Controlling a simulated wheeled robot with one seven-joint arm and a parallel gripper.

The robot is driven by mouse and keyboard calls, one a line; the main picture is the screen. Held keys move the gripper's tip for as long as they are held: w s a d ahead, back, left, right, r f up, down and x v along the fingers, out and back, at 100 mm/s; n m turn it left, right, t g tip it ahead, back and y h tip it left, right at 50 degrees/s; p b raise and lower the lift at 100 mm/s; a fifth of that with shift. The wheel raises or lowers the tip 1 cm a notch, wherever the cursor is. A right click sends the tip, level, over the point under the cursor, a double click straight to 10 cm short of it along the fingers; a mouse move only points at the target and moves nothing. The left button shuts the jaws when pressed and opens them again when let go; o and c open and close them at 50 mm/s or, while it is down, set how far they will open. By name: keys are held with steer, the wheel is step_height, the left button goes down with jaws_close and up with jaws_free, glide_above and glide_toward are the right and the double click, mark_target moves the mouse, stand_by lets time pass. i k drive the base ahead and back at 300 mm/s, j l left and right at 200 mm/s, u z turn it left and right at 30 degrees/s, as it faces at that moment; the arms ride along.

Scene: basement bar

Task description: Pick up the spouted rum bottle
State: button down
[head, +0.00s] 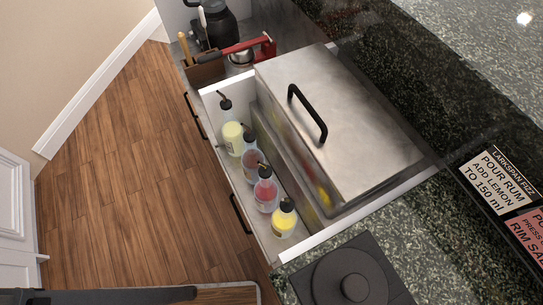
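Several clear bottles with dark caps stand in a row along the left side of an open drawer (310,240), in the head view. The farthest is a pale yellow-green bottle (232,131) with a thin dark spout at its top. Labels are not readable, so I cannot tell which one holds rum. My gripper is not in view.
A steel lidded bin (345,120) with a black handle fills the drawer's right side. A red tool (240,49) and dark jug (218,25) stand behind. Wooden floor (120,180) is clear at left.

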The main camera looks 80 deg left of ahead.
mark_target(250, 158)
steer(key=i+l+u, duration=0.15)
steer(key=l+u, duration=0.15)
steer(key=l, duration=0.15)
steer(key=l+u, duration=0.3)
steer(key=l, duration=0.2)
steer(key=u, duration=1.65)
steer(key=i+l, duration=0.05)
